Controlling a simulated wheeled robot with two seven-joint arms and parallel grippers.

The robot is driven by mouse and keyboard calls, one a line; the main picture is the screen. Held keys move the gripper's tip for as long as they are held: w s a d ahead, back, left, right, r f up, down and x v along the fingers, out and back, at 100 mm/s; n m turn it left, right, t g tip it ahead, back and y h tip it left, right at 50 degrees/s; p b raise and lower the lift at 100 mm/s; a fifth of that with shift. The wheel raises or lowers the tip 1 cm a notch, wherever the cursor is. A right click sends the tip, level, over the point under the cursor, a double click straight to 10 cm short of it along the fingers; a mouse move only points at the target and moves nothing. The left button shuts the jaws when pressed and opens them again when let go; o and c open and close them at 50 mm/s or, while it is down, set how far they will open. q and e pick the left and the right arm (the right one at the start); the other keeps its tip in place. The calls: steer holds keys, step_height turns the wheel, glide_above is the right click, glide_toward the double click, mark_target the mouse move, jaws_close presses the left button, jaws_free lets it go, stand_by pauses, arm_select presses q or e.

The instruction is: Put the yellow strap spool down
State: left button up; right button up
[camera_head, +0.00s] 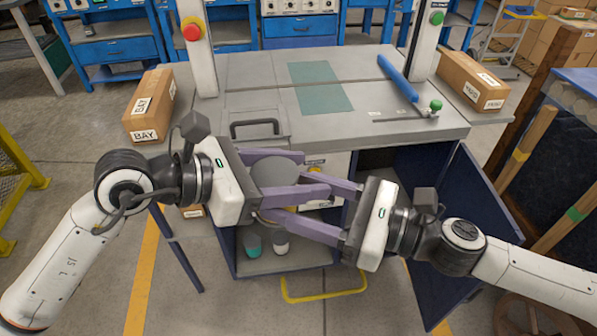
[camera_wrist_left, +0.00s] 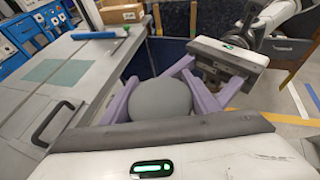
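The strap spool (camera_head: 274,173) shows a round grey top face in the head view, with a little yellow below it. In the left wrist view its grey face (camera_wrist_left: 160,99) lies between my left fingers. My left gripper (camera_head: 312,180) has one finger on each side of the spool and appears shut on it. My right gripper (camera_head: 283,195) reaches in from the right, its fingers apart. One right finger is at the spool's right edge and the other crosses below it. Whether the right fingers grip it is hidden. The spool is in front of the workbench (camera_head: 385,130).
The bench top has a green mat (camera_head: 322,98), a blue bar (camera_head: 397,77) and a black handle (camera_head: 255,128). Cardboard boxes stand left (camera_head: 151,105) and right (camera_head: 472,81). Below are an open dark cabinet door (camera_head: 440,235), cups (camera_head: 252,243) and a yellow bar (camera_head: 325,296).

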arm_select(q)
steer(key=c, duration=0.4)
steer(key=shift+c, duration=0.8)
arm_select(e)
steer(key=o, duration=1.4)
arm_select(q)
steer(key=shift+s+d, duration=0.1)
steer(key=shift+s, duration=0.05)
arm_select(e)
steer(key=shift+w+d, duration=0.1)
steer(key=shift+w, duration=0.05)
